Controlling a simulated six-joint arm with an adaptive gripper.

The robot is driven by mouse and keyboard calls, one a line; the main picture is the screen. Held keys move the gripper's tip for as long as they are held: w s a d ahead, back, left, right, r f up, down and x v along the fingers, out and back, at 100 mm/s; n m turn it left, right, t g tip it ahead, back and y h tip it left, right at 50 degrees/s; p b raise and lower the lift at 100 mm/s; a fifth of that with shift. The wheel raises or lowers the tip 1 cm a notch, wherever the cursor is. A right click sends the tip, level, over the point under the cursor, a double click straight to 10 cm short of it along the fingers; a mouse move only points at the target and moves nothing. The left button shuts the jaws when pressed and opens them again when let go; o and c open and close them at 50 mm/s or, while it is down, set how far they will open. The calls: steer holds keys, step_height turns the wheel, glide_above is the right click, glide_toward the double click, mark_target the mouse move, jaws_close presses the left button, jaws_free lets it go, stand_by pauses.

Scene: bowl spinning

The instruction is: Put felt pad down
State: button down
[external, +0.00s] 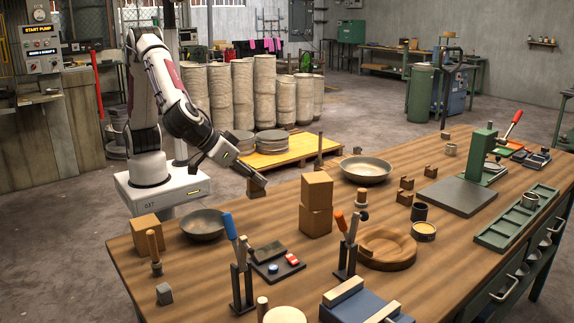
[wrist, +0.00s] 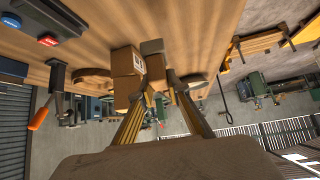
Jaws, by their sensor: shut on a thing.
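My gripper (external: 258,180) is above the far edge of the wooden table, to the left of the stacked cardboard boxes. It is shut on a small grey-brown block, which appears to be the felt pad (external: 256,189). In the wrist view the two fingers of my gripper (wrist: 157,88) converge on this grey-brown felt pad (wrist: 152,48), partly hidden by the fingertips. It appears close to the wooden surface; I cannot tell whether it touches.
Two stacked cardboard boxes (external: 316,205) stand right of my gripper. A dark bowl (external: 203,224) is nearer left, and a wide pan (external: 367,168) is farther right. A wooden round dish (external: 388,250), upright-handled tools and a button panel (external: 276,266) crowd the front.

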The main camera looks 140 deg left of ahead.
steer(key=s+a+f+n+g, duration=0.1)
steer(key=s+a+n, duration=0.15)
steer(key=a, duration=1.15)
steer(key=s+a+f+n+g, duration=0.15)
steer(key=s+a, duration=0.25)
steer(key=a, duration=0.9)
steer(key=s+a+f+n+g, duration=0.15)
steer(key=s+a, duration=0.25)
steer(key=a, duration=1)
steer(key=w+a+r+m+t, duration=0.2)
steer(key=w+a+r+m, duration=0.1)
steer(key=a+r, duration=0.3)
steer(key=a, duration=0.2)
steer(key=shift+a, duration=0.35)
steer(key=shift+m+t, duration=0.25)
steer(key=shift+t, duration=0.05)
steer(key=shift+f, duration=0.1)
steer(key=shift+f, duration=2.45)
